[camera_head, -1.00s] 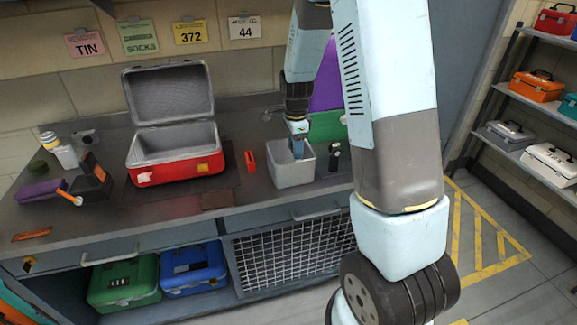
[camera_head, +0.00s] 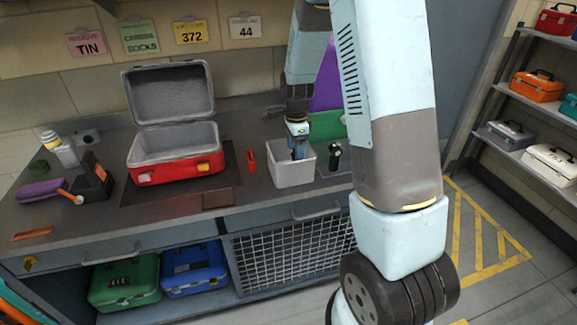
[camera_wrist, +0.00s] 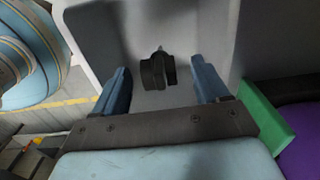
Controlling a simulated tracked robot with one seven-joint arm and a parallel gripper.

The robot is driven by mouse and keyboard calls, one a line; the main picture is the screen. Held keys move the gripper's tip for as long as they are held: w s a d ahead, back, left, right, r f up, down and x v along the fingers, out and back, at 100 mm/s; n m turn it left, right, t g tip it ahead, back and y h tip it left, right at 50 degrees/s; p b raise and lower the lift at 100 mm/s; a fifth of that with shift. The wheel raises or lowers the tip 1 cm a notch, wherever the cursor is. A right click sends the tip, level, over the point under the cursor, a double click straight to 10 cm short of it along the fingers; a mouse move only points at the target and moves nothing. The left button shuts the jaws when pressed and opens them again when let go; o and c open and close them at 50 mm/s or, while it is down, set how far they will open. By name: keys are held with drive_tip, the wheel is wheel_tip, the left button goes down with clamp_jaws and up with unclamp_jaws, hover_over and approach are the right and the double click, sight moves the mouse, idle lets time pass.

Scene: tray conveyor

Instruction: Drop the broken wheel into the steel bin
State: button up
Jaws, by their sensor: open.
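The steel bin (camera_head: 292,174) is a light grey square container on the workbench, right of the open red case. My gripper (camera_head: 298,153) points down into its opening. In the wrist view my gripper (camera_wrist: 165,85) is open, with its two blue fingers apart. A small dark wheel-like part (camera_wrist: 157,70) lies in the bin (camera_wrist: 200,28), between and beyond the fingertips and apart from both. I cannot make out damage on it. In the head view the bin's front wall and my gripper hide the part.
An open red case (camera_head: 175,170) with a grey lining stands left of the bin. A small red object (camera_head: 251,161) lies between them. A black-and-white item (camera_head: 335,156) stands close right of the bin. A green panel (camera_wrist: 265,115) is beside my gripper in the wrist view.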

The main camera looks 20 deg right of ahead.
wheel_tip(320, 180, up, 14)
drive_tip(key=shift+f, duration=0.15)
idle(0.4)
drive_tip(key=s+r+n+t, duration=0.3)
drive_tip(key=s+r+n, duration=0.6)
drive_tip(key=s+r, duration=0.3)
drive_tip(key=s+r+n+t, duration=0.1)
drive_tip(key=s+n+t, duration=0.1)
drive_tip(key=s+n, duration=0.7)
drive_tip(key=s, duration=0.7)
drive_tip(key=shift+s+a+r+t, duration=0.15)
drive_tip(key=shift+r+t, duration=0.15)
